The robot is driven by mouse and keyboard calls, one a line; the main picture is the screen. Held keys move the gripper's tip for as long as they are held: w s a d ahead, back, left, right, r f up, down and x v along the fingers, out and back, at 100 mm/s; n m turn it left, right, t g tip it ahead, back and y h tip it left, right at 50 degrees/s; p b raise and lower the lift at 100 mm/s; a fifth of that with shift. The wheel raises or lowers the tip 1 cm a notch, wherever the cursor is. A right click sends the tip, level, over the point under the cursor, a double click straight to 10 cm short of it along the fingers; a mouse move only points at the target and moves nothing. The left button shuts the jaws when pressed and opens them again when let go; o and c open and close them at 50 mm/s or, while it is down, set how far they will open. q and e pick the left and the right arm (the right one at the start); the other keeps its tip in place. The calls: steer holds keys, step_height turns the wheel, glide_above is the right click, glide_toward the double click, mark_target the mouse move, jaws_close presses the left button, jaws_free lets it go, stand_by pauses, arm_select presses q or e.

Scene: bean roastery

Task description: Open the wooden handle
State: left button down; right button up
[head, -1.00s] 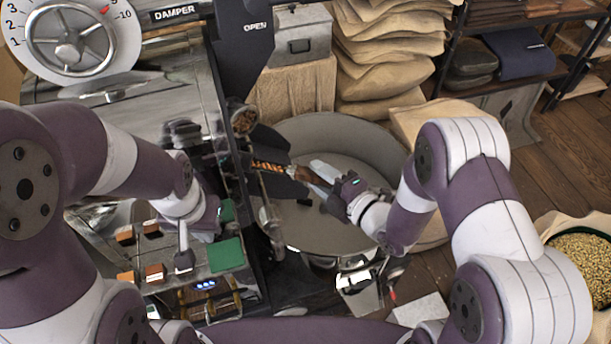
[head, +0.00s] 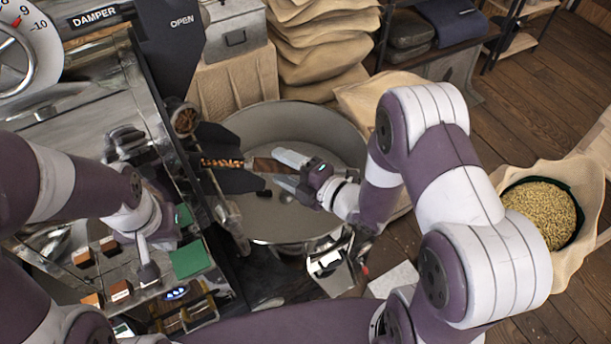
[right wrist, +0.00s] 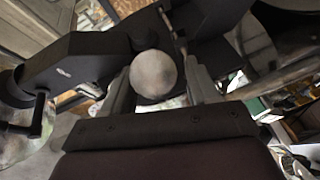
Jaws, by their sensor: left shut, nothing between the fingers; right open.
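The wooden handle (head: 266,164) is a short brown bar at the end of a copper-coloured coil on the roaster's front, above the round cooling pan. My right gripper (head: 278,171) is open at the handle's free end, its fingers pointing left toward the roaster; whether they touch the handle I cannot tell. In the right wrist view, a pale round end (right wrist: 153,74) shows between the open fingers (right wrist: 160,92). My left gripper (head: 149,274) is shut and empty, pointing down over the small control panel.
The round grey cooling pan (head: 330,130) lies beneath my right gripper. A green square (head: 190,259) and several small coloured blocks are on the panel at left. A sack of pale beans (head: 540,212) stands on the floor at right. Stacked sacks (head: 320,45) are behind.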

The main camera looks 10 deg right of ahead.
steer(key=b+v, duration=0.2)
steer(key=v, duration=0.9)
steer(key=shift+s+d, duration=0.15)
steer(key=shift+d, duration=0.05)
